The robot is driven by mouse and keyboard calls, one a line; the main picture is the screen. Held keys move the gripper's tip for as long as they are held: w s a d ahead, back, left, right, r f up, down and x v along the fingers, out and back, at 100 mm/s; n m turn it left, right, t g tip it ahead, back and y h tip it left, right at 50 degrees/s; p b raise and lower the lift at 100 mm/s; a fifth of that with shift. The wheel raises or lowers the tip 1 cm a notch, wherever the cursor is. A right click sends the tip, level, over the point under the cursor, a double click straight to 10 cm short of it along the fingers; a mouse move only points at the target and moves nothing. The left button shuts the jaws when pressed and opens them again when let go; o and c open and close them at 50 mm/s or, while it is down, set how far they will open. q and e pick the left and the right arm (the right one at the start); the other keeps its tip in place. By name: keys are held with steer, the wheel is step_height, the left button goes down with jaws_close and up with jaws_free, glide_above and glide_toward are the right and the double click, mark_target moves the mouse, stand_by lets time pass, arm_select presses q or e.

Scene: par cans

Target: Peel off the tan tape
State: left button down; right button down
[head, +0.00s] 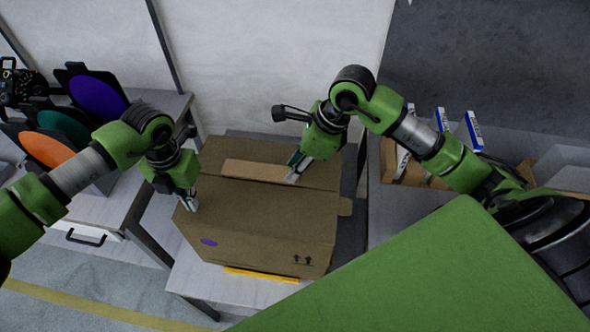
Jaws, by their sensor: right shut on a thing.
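A brown cardboard box (265,217) sits on a light table, with a purple oval and arrow marks on its near side. The tan tape (252,170) shows as a lighter strip lying along the top of the box. My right gripper (293,175) is at the right end of the tan tape and is shut on it. Its fingers hide that end of the strip. My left gripper (191,203) is at the box's left edge, pointing down. I cannot tell whether its fingers are apart or touching the box.
A yellow strip (260,275) shows below the box's near side. At left, a grey bench with a drawer handle (85,238) holds lamps with purple (97,97), green and orange (46,150) filters. At right, another surface holds an open carton (405,168) and blue-and-white packets (474,130).

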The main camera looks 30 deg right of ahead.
arm_select(q)
steer(key=shift+f, duration=0.1)
arm_select(e)
steer(key=shift+r, duration=1.35)
arm_select(q)
steer(key=shift+r, duration=3.6)
steer(key=shift+a, duration=0.1)
